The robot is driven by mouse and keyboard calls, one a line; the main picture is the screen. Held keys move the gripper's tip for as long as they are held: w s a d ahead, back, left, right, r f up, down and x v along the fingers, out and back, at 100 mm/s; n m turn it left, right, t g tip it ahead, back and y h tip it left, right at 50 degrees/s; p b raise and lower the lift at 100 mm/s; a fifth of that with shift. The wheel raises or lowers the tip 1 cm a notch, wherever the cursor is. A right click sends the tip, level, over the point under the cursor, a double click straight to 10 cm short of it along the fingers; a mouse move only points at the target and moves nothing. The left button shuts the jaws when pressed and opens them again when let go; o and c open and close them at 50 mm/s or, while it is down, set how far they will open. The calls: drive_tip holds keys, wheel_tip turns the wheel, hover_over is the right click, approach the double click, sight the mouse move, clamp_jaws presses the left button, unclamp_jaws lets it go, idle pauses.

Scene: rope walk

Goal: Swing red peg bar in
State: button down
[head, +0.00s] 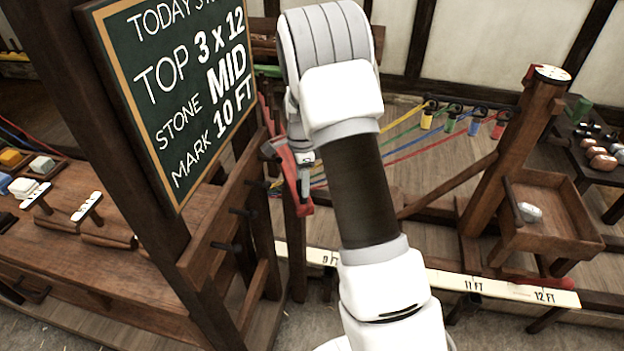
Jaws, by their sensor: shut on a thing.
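The red peg bar (293,182) stands tilted beside a dark wooden post, left of my arm in the head view. Its lower end shows clearly; its upper part runs up behind the board's edge and my gripper. My gripper (279,150) is at the bar's upper middle, shut on it. My white wrist and forearm hide what lies right behind them. Several colored strands (400,140) in yellow, green, blue and red stretch from near the bar to hooks at the right.
A chalkboard (180,90) on a wooden frame stands close at the left. A bench (130,260) with blocks and tools is below it. A white marked rail (475,287) crosses low. A post with a wooden tray (560,215) holding a stone stands right.

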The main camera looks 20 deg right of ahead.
drive_tip(key=shift+w+a+m, duration=0.15)
drive_tip(key=shift+a+m, duration=0.65)
drive_tip(key=shift+a, duration=0.05)
drive_tip(key=shift+c, duration=2.1)
unclamp_jaws()
wheel_tip(320, 180, up, 17)
drive_tip(key=p, duration=0.1)
drive_tip(key=shift+r, duration=0.2)
